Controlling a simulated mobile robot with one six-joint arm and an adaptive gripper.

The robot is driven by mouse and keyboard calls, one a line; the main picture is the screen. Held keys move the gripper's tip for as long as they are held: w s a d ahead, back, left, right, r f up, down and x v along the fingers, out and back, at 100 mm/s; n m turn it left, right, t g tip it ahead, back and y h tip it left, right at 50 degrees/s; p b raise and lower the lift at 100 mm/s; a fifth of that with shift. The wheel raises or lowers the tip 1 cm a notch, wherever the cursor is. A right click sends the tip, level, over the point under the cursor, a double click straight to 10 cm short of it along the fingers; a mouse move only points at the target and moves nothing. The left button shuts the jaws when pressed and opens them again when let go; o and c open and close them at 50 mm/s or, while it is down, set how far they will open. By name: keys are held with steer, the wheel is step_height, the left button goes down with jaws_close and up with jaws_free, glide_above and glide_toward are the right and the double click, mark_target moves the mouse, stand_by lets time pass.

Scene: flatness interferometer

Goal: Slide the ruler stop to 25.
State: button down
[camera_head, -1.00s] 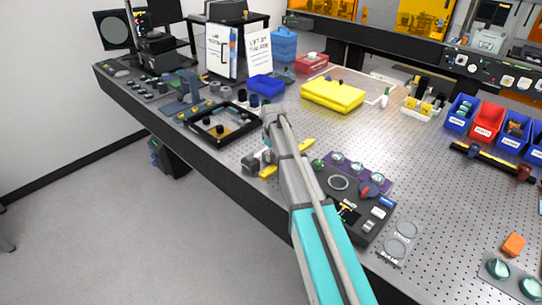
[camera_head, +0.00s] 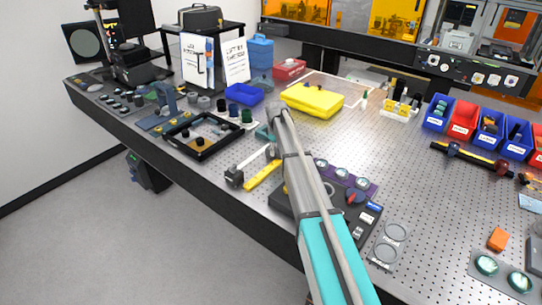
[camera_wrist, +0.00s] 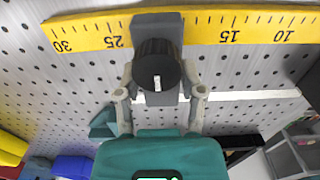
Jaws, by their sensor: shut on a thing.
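The yellow ruler (camera_wrist: 80,32) runs across the top of the wrist view, with 30 and 25 at left and 15 and 10 at right. The grey stop (camera_wrist: 150,20) straddles it between the 25 and 15 labels, just right of the 25, covering the marks there. Its black round knob (camera_wrist: 157,68) faces the camera. My gripper (camera_wrist: 160,92) is shut on the stop, one finger on each side of it, below the knob's middle. In the head view part of the ruler (camera_head: 262,175) shows left of my arm, which hides the rest; the stop is not clear there.
A thin white bar (camera_head: 252,161) with a dark block (camera_head: 234,178) lies left of the ruler. A black frame (camera_head: 172,142) stands farther left. A dark control box (camera_head: 366,212) is right of my arm, with a yellow case (camera_head: 312,100) behind.

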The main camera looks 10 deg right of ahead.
steer(key=w+d, duration=0.4)
steer(key=shift+d, duration=0.1)
steer(key=shift+c, duration=1)
jaws_free()
steer(key=shift+r, duration=0.1)
